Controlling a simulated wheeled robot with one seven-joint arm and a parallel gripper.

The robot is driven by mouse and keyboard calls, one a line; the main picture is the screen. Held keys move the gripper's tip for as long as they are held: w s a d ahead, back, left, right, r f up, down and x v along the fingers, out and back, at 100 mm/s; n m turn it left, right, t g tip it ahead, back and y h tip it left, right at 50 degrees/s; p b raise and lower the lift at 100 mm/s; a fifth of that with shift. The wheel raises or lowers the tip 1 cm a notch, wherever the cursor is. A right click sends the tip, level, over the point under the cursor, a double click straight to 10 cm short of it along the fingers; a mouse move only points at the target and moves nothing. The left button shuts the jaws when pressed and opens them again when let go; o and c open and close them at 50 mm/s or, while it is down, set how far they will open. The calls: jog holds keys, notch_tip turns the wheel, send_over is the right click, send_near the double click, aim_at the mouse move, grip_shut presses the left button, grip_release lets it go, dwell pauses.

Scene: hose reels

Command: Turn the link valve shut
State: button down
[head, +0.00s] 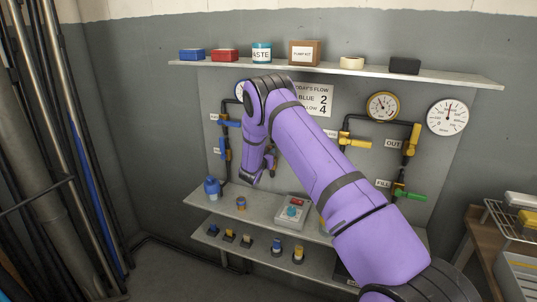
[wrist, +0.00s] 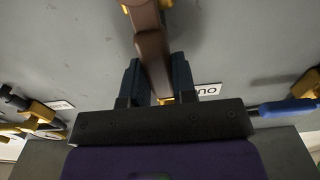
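A brown lever (wrist: 152,48), which I take to be the link valve's handle, runs from the top of the wrist view down between my fingers. A yellow fitting shows at its upper end. My gripper (wrist: 158,72) has its two dark fingers apart, one on each side of the lever. I cannot tell if either finger touches it. In the head view my purple arm hides most of the valve; only a small brown part (head: 273,163) shows beside my wrist. A white label next to the right finger is partly covered.
The panel carries blue valves (head: 224,148) on the left, yellow valves (head: 355,141) and a green handle (head: 412,196) on the right, and gauges (head: 382,106). A shelf (head: 455,81) with small items is above; two lower shelves hold fittings. Pipes stand at far left.

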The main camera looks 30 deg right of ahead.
jog(key=shift+s, duration=0.1)
jog(key=shift+s+d+f+m, duration=0.85)
jog(key=shift+f+m, duration=0.45)
jog(key=shift+m, duration=1.7)
jog(key=shift+s+d+f+m, duration=0.7)
jog(key=shift+s+f+m, duration=0.5)
jog(key=shift+m, duration=1.8)
jog(key=shift+s+d+f+m, duration=0.8)
jog(key=shift+f+m, duration=0.6)
jog(key=shift+m, duration=1.6)
jog(key=c, duration=0.9)
grip_release()
jog(key=shift+a, duration=0.1)
jog(key=v, duration=1)
jog(key=shift+s+a, duration=0.25)
jog(key=shift+s, duration=0.05)
